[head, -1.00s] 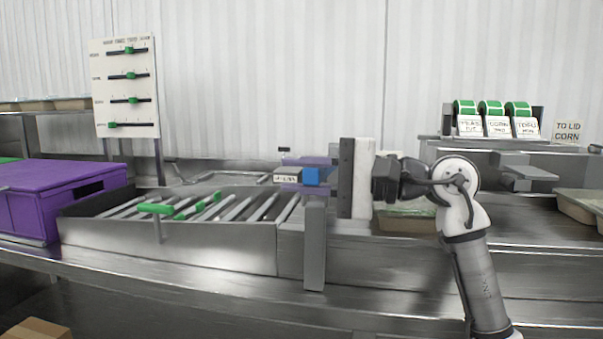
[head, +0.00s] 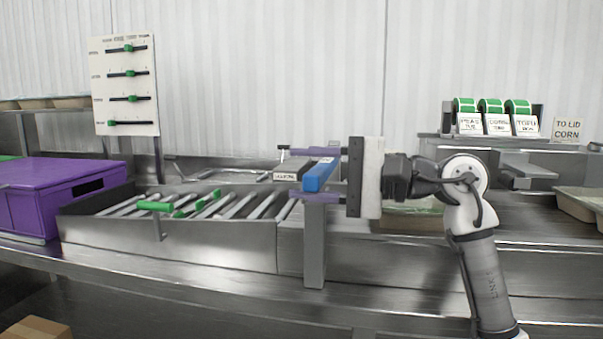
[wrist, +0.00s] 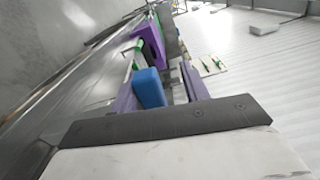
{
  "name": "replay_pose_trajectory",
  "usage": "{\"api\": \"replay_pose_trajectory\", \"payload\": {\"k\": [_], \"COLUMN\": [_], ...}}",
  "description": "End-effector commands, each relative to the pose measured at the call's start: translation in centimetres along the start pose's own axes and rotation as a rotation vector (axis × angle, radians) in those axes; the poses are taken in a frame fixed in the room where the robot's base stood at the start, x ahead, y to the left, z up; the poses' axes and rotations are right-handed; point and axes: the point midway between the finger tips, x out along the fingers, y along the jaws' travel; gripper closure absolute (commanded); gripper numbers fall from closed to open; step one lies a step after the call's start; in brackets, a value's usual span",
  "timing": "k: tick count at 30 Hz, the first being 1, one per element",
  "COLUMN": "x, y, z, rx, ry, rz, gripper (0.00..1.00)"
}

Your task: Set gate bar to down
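A blue bar (head: 321,174), which I take to be the gate bar, lies flat at the top of a grey post (head: 315,245) at the right end of the roller tray. It points away toward the back wall. My gripper (head: 292,172) reaches in from the right with its purple fingers spread, one on the far side of the bar and one on the near side. In the wrist view the blue bar (wrist: 149,88) sits between the fingers, close to the left one, with a gap to the right one. Whether the left finger touches it is unclear.
The roller tray (head: 210,244) carries green pieces (head: 155,206). A purple crate (head: 65,190) stands at left. A board with green sliders (head: 125,85) is behind. A small label block (head: 287,176) is near the fingertips. Label rolls (head: 490,106) are on the right shelf.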

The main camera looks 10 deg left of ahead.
Motion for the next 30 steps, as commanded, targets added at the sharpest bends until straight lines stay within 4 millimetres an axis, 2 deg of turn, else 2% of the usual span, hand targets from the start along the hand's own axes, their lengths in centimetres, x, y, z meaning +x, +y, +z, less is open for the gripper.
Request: {"api": "replay_pose_trajectory", "payload": {"k": [9, 15, 21, 30], "x": [-7.2, -10.8, -12.4, -12.6], "y": [0.0, -0.1, 0.0, 0.0], "z": [-0.1, -0.1, 0.0, 0.0], "rx": [0.002, 0.002, -0.001, -0.001], "ry": [0.003, 0.002, 0.001, 0.000], "rz": [-0.005, -0.004, -0.002, -0.002], "gripper": [0.55, 0.55, 0.55, 0.55]}}
